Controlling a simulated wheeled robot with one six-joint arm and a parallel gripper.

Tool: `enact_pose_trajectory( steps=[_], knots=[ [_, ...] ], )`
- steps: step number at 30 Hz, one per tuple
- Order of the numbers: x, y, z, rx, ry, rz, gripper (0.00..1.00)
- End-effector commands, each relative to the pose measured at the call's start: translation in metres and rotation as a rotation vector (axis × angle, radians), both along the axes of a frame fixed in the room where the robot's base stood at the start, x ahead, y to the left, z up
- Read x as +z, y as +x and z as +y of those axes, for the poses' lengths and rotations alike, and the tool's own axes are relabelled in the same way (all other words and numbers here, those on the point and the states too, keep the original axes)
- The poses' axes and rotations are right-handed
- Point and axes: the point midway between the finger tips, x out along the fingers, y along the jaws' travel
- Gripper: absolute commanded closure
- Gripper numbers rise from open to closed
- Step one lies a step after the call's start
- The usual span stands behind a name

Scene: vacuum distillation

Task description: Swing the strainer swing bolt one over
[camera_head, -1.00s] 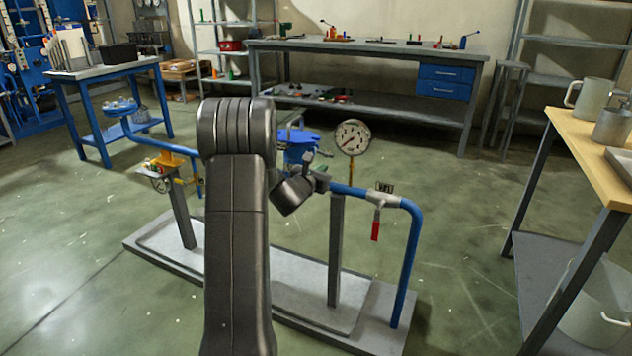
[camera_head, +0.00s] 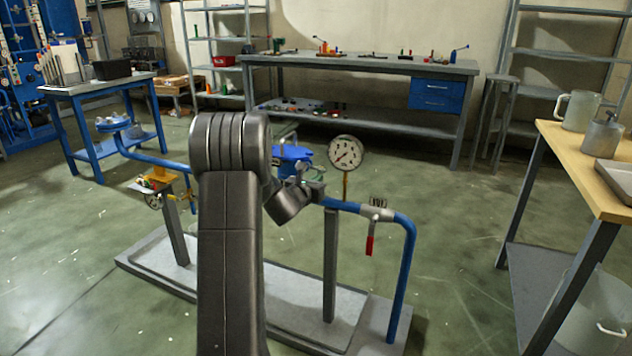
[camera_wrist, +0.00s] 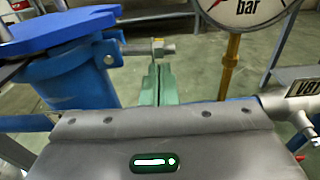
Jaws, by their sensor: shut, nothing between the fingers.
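The strainer is blue; its body (camera_wrist: 75,80) and flat lid (camera_wrist: 65,30) fill the left of the wrist view. In the head view the strainer (camera_head: 292,155) is partly hidden behind my arm. A grey swing bolt (camera_wrist: 150,50) with a nut-like end sticks out sideways at the strainer's right edge. My gripper (camera_wrist: 160,75) shows as two green fingers, shut together and empty. Their tips are at the bolt, just below or beside it; I cannot tell whether they touch. In the head view my fingers are too small to make out.
A round pressure gauge (camera_head: 345,153) on a brass stem stands right of the strainer, close to my gripper. A blue pipe (camera_head: 403,285) and a red-handled valve (camera_head: 370,245) lie further right. A wooden-topped table (camera_head: 580,160) stands at the right.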

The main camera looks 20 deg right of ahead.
Motion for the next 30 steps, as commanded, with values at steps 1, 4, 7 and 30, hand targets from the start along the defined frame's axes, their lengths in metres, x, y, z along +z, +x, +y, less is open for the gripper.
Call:
enact_pose_trajectory(
  steps=[1, 4, 7, 30],
  knots=[
    [0.001, 0.000, 0.000, 0.000, -0.004, 0.005, 1.00],
    [0.001, 0.000, -0.001, 0.000, -0.015, 0.016, 1.00],
    [0.003, -0.001, -0.001, 0.000, -0.026, 0.029, 1.00],
    [0.029, -0.003, -0.003, 0.000, -0.328, 0.383, 1.00]
  ],
)
